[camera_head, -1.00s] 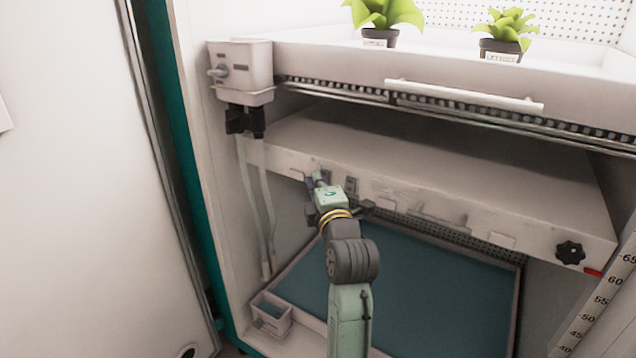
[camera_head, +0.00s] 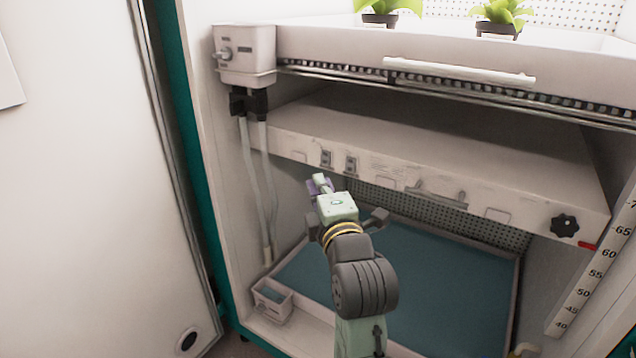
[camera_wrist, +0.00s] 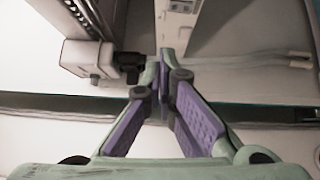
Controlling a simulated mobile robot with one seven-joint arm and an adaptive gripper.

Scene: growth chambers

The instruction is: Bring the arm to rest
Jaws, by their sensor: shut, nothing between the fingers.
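My gripper (camera_head: 318,184) is at the end of my raised arm, in front of the chamber's lower bay. In the head view it appears just below the front face of the middle shelf unit (camera_head: 290,142), near its switches (camera_head: 327,158). The wrist view shows the green and purple fingers (camera_wrist: 165,62) meeting at their tips with nothing between them. My gripper holds nothing. My arm reaches up from the bottom edge of the head view, and parts of the blue tray floor are hidden behind it.
Above is a white drawer tray (camera_head: 460,76) with potted plants (camera_head: 497,24). A pump box (camera_head: 245,55) with hoses (camera_head: 247,190) hangs at left. A blue-floored tray (camera_head: 440,285) and a small box (camera_head: 271,300) lie below. A black knob (camera_head: 565,226) and ruler (camera_head: 597,270) are at right.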

